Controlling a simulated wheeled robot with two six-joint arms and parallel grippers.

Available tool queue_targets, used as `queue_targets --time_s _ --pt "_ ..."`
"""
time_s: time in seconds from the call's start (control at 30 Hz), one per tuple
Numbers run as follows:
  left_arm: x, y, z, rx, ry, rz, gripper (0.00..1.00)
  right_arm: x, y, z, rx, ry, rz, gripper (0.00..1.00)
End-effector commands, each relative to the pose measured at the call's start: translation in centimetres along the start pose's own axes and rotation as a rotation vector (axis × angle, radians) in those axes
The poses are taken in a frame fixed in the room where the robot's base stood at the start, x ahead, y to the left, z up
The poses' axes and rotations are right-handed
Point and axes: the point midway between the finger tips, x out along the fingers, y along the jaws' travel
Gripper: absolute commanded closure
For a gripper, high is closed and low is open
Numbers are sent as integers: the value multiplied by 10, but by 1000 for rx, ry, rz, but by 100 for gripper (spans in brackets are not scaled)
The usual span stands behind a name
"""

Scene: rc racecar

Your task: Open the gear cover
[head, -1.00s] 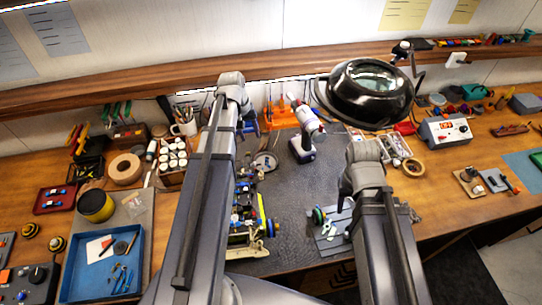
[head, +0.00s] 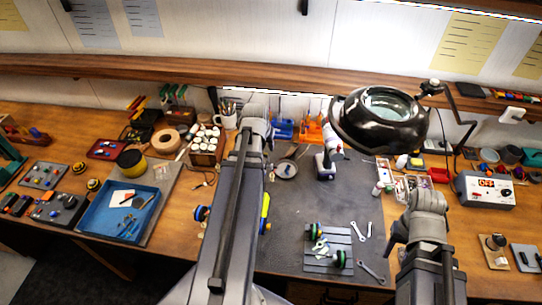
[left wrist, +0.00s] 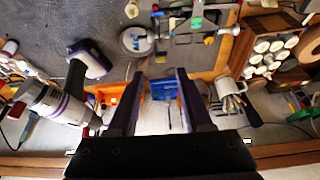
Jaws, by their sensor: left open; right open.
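The RC car is mostly hidden behind my left arm in the head view; a wheel (head: 201,213) and a yellow-green part (head: 265,205) stick out on either side. Some of its parts (left wrist: 195,20) show at the top edge of the left wrist view. I cannot make out the gear cover. My left gripper (left wrist: 157,90) is open, with nothing between its fingers, and points over the back of the mat. In the head view it is hidden by its own arm. My right gripper (head: 394,240) is largely hidden by its arm, right of the mat's wrenches.
A drill (head: 325,165) stands behind, also seen in the left wrist view (left wrist: 85,65). A magnifier lamp (head: 385,115) overhangs the back. A blue tray (head: 85,228) is at left.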

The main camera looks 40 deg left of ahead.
Motion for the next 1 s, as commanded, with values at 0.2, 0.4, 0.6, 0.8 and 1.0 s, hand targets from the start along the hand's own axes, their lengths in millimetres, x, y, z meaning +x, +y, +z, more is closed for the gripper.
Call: queue_targets --time_s 0.2,0.4,0.6,0.8,1.0 --pt "3 0 0 0 0 0 50 3 0 0 0 0 0 50" --pt "18 0 1 0 -1 0 50 17 -2 -1 1 1 0 50" --pt "44 0 1 0 -1 0 50 41 -4 -3 1 1 0 50" --pt "70 0 1 0 -1 0 50 65 -6 -4 -4 1 1 50" --pt "79 0 0 -1 -1 0 50 73 -7 -5 -7 1 2 50"
